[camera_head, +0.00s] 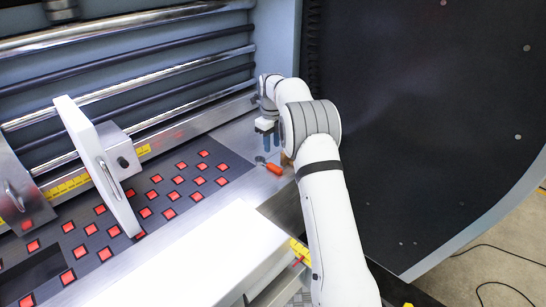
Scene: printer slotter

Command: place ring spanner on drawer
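A small tool with an orange handle (274,169) and a grey head (260,160), which looks like the ring spanner, lies on the bare metal strip right of the dark bed. My gripper (268,142) points down just above and behind it, with two blue fingers showing a gap between them. The gripper looks open and empty, apart from the tool. My forearm and wrist stand just right of the tool. I cannot tell for sure which part is the drawer; a white flat-topped box (185,272) stands at the front.
A dark bed with several red squares (169,213) lies to the left. A white upright panel (98,165) with a handle stands over it. Metal rollers (150,78) run along the back. A large dark panel (430,110) closes off the right.

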